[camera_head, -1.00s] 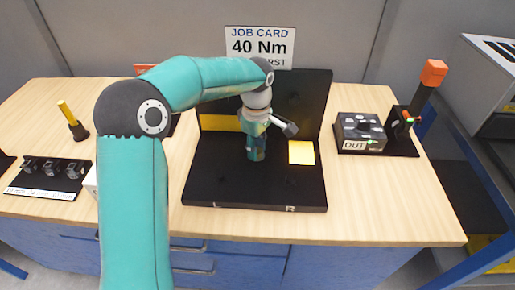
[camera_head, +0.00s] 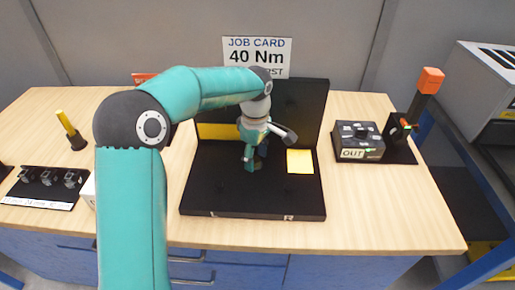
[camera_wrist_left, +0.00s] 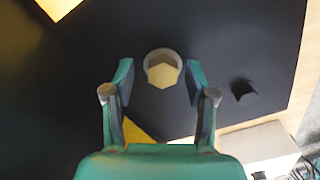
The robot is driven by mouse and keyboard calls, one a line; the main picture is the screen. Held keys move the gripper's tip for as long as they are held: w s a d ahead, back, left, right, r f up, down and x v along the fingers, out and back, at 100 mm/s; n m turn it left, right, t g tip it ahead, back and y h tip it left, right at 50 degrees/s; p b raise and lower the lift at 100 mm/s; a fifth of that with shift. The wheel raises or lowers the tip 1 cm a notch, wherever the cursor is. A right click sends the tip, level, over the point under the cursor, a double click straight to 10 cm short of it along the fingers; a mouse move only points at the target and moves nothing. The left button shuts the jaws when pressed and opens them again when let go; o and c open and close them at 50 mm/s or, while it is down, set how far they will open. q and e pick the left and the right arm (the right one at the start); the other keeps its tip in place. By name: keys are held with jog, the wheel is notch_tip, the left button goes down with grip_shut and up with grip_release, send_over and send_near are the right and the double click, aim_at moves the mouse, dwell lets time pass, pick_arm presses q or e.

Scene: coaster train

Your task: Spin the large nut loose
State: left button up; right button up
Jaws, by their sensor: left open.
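The large nut (camera_wrist_left: 162,70), a pale tan hexagon with a rounded, greyish far side, shows in the left wrist view over the black board. My left gripper (camera_head: 251,160) points down over the black board in the head view. In the left wrist view its two fingers are open on either side of the nut, with a gap showing on both sides. In the head view the gripper hides the nut. My right gripper is in neither view.
The black board (camera_head: 215,200) has a raised back panel and a yellow square (camera_head: 300,161). Left are a dark rack (camera_head: 45,186) and a yellow-handled tool (camera_head: 70,130). The front right tabletop is clear.

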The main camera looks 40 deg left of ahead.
aim_at(256, 159)
pick_arm(q)
notch_tip(256, 159, up, 12)
dwell(0.5)
jog(key=shift+f, duration=0.15)
